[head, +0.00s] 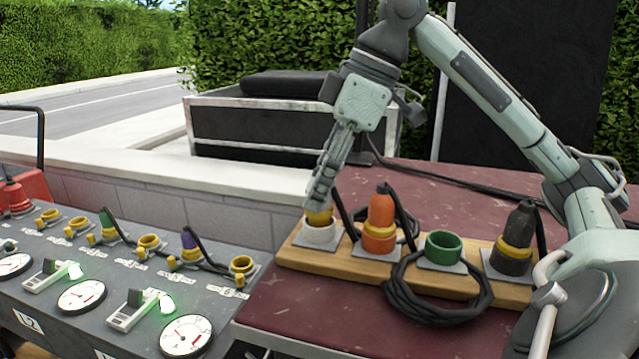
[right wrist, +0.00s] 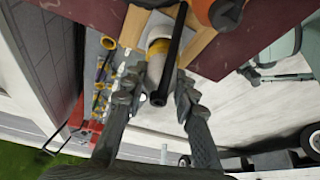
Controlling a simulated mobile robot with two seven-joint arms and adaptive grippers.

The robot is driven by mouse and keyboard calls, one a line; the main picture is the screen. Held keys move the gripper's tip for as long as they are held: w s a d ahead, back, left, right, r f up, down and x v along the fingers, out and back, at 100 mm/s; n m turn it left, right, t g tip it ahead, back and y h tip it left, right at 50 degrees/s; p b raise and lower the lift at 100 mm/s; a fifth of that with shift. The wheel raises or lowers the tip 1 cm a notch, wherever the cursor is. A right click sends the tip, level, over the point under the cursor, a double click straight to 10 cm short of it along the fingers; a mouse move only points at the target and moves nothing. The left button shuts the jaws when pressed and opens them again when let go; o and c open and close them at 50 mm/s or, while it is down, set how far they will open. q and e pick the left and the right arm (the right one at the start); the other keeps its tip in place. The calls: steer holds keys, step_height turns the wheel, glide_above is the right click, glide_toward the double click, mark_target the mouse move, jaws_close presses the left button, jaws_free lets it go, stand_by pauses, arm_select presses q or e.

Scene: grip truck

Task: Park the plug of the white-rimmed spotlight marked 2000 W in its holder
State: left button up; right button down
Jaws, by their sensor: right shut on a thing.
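My right gripper (head: 321,196) points down over the left end of a wooden board and is shut on a pale plug (right wrist: 155,72) with a yellow ring. In the head view the fingers hide most of the plug; its yellow ring (head: 318,217) shows just above the white holder (head: 319,235). The plug stands about upright, in or on that holder; how deep it sits I cannot tell. In the right wrist view the two fingers (right wrist: 158,84) flank the plug, and its black cable runs in front of it. The spotlight and its 2000 W mark are not visible. My left gripper is not in view.
Beside the white holder stand an orange plug (head: 380,215) in its holder, an empty green holder (head: 443,246) and a black plug (head: 517,235) in its holder. A coiled black cable (head: 437,310) hangs over the board's front. A grey socket panel (head: 60,275) lies left.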

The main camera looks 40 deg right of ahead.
mark_target(315, 169)
steer(key=shift+f+b, duration=0.45)
steer(key=shift+f, duration=0.1)
steer(key=c, duration=1.1)
jaws_free()
steer(key=shift+o, duration=1.4)
steer(key=shift+r, duration=0.2)
steer(key=shift+r+p, duration=2.4)
steer(key=shift+p, duration=0.15)
